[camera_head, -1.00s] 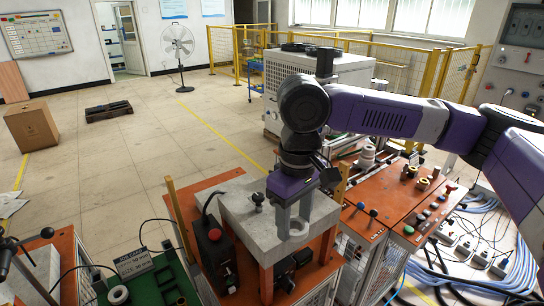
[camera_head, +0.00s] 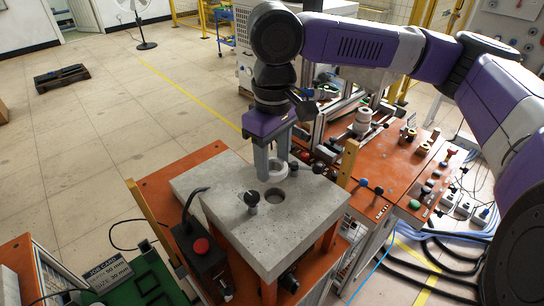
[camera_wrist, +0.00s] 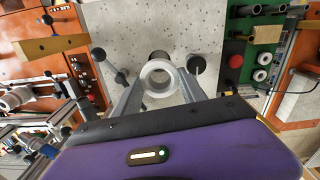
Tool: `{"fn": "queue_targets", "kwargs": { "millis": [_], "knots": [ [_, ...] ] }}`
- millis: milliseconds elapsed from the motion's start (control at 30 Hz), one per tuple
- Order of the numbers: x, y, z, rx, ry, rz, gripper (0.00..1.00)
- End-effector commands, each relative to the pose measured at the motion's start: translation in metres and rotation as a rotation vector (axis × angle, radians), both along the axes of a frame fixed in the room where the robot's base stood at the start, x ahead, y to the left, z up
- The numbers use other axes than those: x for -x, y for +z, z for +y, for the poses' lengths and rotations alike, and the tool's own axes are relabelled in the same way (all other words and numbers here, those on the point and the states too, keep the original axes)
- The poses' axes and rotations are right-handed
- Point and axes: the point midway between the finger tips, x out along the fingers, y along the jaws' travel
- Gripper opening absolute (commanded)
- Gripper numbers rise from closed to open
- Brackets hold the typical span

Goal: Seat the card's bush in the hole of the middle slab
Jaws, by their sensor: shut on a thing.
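My gripper (camera_head: 273,162) points down over the grey slab (camera_head: 310,205), its fingers shut on a pale ring-shaped bush (camera_head: 280,172). In the wrist view the bush (camera_wrist: 157,79) sits between the fingertips, its open bore facing the camera. The slab's round dark hole (camera_head: 275,195) is on the near side of the bush in the head view, and the two are offset. In the wrist view the hole (camera_wrist: 158,58) is partly hidden behind the bush's upper rim. I cannot tell whether the bush touches the slab. The card (camera_head: 108,272) stands at lower left, its print small.
A black knob (camera_head: 251,199) stands on the slab left of the hole. A box with a red button (camera_head: 201,246) is in front. A wooden post (camera_head: 348,163) rises at the slab's right. The green tray (camera_wrist: 237,62) holds white rings (camera_wrist: 261,75).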

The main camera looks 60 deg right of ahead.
Motion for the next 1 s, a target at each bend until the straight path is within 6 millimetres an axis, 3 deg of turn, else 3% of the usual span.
{"fn": "queue_targets", "kwargs": {
  "millis": [533, 1000],
  "knots": [
    [0.0, -0.051, 0.0, 0.001, -0.001, 0.0, 0.02],
    [0.0, -0.057, 0.0, 0.0, 0.0, 0.0, 0.02]
  ]
}}
